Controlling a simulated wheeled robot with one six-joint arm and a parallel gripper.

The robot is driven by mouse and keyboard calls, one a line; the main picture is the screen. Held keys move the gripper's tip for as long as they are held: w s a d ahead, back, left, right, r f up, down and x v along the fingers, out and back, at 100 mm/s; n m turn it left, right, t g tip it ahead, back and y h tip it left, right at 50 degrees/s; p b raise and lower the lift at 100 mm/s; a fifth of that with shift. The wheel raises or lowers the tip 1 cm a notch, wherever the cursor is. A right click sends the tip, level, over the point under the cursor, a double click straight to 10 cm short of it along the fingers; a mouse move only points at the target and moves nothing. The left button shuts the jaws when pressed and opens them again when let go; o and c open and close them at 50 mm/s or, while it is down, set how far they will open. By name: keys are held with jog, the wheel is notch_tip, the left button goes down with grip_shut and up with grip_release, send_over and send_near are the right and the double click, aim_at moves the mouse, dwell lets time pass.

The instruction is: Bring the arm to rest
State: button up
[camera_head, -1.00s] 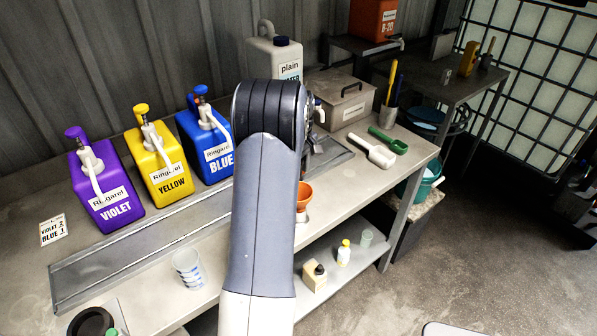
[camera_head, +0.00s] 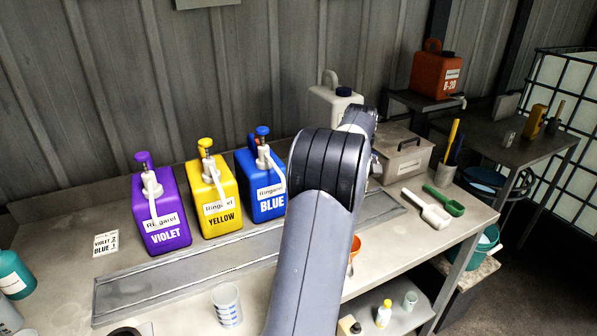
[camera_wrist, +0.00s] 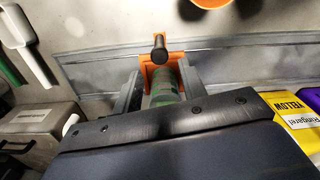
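My arm rises in front of the bench in the head view and bends away from the camera, so my gripper is hidden there behind the arm. In the wrist view my gripper (camera_wrist: 160,82) points toward the bench's metal tray strip (camera_wrist: 230,58). Its two grey fingers stand apart, with a green cylinder (camera_wrist: 166,86) and an orange part with a black knob (camera_wrist: 158,48) showing between them. Whether the fingers touch or grip these, or they lie beyond, I cannot tell.
Violet (camera_head: 160,215), yellow (camera_head: 213,200) and blue (camera_head: 262,190) pump containers stand behind the strip. A white container (camera_head: 322,105), a lidded box (camera_head: 405,155) and scoops (camera_head: 428,212) are near the arm. A measuring cup (camera_head: 227,305) stands in front.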

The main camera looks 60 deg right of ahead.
notch_tip(320, 180, down, 10)
jog(key=shift+f+p, duration=0.15)
jog(key=shift+p, duration=0.55)
jog(key=shift+w+a+f, duration=0.1)
jog(key=shift+a+f, duration=0.05)
jog(key=shift+f, duration=0.05)
jog(key=shift+w+a, duration=0.15)
jog(key=shift+a, duration=0.05)
jog(key=shift+r, duration=0.1)
